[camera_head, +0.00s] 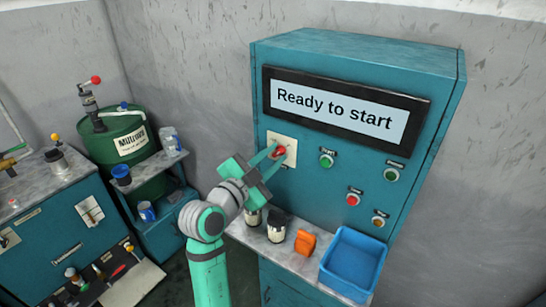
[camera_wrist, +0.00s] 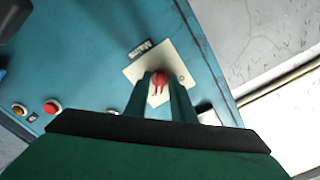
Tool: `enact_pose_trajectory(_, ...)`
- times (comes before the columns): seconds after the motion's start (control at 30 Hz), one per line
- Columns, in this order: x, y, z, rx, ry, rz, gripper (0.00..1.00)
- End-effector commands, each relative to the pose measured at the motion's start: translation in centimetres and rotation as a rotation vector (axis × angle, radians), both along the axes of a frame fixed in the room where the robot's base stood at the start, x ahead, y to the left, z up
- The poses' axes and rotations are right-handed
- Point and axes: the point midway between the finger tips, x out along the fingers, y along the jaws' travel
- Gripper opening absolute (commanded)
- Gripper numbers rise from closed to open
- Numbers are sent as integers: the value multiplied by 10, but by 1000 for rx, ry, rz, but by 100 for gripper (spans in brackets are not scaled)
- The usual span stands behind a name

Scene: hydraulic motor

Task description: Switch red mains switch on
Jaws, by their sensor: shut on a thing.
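The red mains switch (camera_head: 280,151) sits on a cream plate (camera_head: 291,142) on the front of the teal control cabinet (camera_head: 320,195). My gripper (camera_head: 277,152) reaches up to the plate with its fingers shut on the switch knob. In the wrist view the red knob (camera_wrist: 158,78) shows between my two fingertips (camera_wrist: 160,82), in front of the cream plate (camera_wrist: 182,66). A label that reads "Mains" is beside the plate. My fingers hide part of the knob, and its exact turn angle is hard to tell. The cabinet display (camera_head: 336,108) reads "Ready to start".
A green button (camera_head: 327,160), another green button (camera_head: 391,175), a red button (camera_head: 352,199) and a yellowish button (camera_head: 379,221) are on the panel. Below are dark cans (camera_head: 276,228), an orange object (camera_head: 305,242) and a blue bin (camera_head: 352,263). A green drum (camera_head: 122,136) stands left.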

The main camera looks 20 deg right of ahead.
Motion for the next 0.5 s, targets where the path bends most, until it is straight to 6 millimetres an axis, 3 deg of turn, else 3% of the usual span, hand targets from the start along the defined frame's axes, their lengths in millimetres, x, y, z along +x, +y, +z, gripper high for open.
enact_pose_trajectory(0.5, 0, 0, 1, 38, -53, 1, 0)
